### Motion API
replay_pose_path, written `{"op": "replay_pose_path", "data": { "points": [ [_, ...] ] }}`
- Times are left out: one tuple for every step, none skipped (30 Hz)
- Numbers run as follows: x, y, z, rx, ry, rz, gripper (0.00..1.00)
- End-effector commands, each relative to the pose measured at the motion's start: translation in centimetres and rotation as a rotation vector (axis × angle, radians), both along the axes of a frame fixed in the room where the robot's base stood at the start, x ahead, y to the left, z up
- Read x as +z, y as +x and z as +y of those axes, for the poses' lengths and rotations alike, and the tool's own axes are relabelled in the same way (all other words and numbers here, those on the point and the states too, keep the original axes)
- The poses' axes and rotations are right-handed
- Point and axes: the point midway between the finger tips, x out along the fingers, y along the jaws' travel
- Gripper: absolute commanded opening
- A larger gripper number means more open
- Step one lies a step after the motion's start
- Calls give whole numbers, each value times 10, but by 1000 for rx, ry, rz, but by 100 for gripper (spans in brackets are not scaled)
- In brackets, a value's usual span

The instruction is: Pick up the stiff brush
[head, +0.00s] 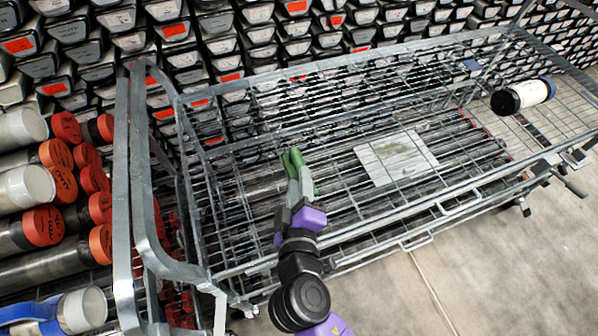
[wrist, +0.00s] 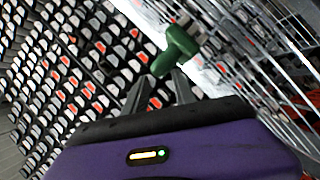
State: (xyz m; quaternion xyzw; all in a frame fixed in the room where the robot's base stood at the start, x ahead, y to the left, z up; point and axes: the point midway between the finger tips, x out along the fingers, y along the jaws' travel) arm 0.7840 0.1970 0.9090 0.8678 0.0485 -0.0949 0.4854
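The stiff brush (head: 292,160) is green and shows at the tip of my gripper (head: 297,192), over the wire cart in the head view. In the wrist view the green brush (wrist: 177,50) lies just beyond and between the two dark fingertips (wrist: 163,77), with a paler grey part at its upper right. The fingers stand a little apart with the green handle end between their tips, and the brush appears held clear of any surface. The fingertips partly hide the handle end.
A metal wire cart (head: 430,213) surrounds the space below my gripper, with raised rails. A white label sheet (head: 396,158) lies in it. A black-and-white cylinder (head: 523,96) rests at its right end. Tubes with red caps (head: 66,185) are stacked left. Bare floor (head: 480,275) is lower right.

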Motion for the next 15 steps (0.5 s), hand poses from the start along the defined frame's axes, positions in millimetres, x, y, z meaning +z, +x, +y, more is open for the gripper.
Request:
{"op": "replay_pose_path", "data": {
  "points": [
    [0, 6, 0, -1, 1, 1, 32],
    [-1, 9, 0, -1, 1, 1, 32],
    [-2, 13, 0, 0, 1, 0, 32],
    [-2, 15, 0, 0, 2, 0, 32],
    [-3, 18, 0, 0, 2, 1, 32],
    [-4, 22, 0, -1, 1, 1, 32],
    [-4, 27, 0, -1, 2, 1, 32],
    [-5, 31, 0, 0, 2, 0, 32],
    [-6, 37, 0, 0, 2, 0, 32],
    [-7, 42, 0, 0, 2, 0, 32],
    [-8, 46, -1, -1, 2, 1, 32],
    [-10, 51, -1, -1, 1, 1, 32],
    [-11, 54, -1, 0, 1, 0, 32],
    [-11, 57, 0, 0, 2, -1, 32],
    [-12, 60, 0, 1, 2, 0, 32]
  ]
}}
